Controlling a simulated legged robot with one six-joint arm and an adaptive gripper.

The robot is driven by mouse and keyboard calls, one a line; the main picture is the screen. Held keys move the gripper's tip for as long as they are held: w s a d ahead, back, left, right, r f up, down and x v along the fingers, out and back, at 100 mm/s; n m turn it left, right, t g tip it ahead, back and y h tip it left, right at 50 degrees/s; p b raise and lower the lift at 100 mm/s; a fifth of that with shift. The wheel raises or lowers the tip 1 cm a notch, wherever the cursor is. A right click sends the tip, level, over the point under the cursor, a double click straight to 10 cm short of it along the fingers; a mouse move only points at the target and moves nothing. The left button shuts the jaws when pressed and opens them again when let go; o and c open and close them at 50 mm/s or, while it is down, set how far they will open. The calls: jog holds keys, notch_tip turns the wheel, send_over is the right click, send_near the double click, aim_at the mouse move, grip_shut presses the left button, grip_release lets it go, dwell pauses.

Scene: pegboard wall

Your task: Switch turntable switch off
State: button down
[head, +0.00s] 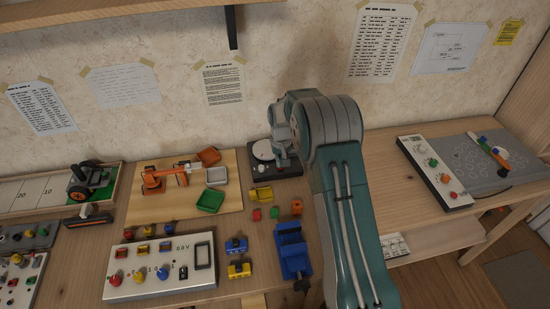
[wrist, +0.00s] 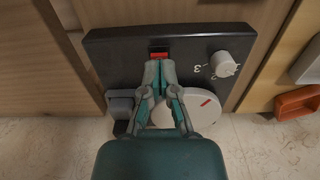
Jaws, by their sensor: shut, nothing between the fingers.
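The turntable is a dark box (wrist: 110,48) with a white round platter (wrist: 205,112); it also shows in the head view (head: 256,165), partly hidden behind my arm. A small red switch (wrist: 159,49) sits near the middle of one edge in the wrist view. A white knob (wrist: 224,64) with number marks is to its right. My gripper (wrist: 160,66) is over the turntable, its fingers together and empty. The fingertips appear right at the red switch and overlap its lower side; whether they touch it I cannot tell.
A grey block (wrist: 121,107) stands at the turntable's corner. In the head view, a wooden board with an orange toy arm (head: 165,178) and trays is to the left. Small coloured blocks and a blue vise (head: 292,249) lie in front. A white control panel (head: 435,172) is at right.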

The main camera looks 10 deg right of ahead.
jog(key=shift+f, duration=0.5)
dwell(0.3)
jog(key=shift+r, duration=3.5)
jog(key=shift+r, duration=0.1)
jog(key=s+r+t, duration=0.3)
jog(key=s+r, duration=1.3)
jog(key=r, duration=0.4)
jog(key=s+r+t, duration=0.1)
jog(key=s+t, duration=0.1)
jog(key=s, duration=1.9)
jog(key=shift+r+t, duration=0.2)
jog(key=shift+t, duration=0.1)
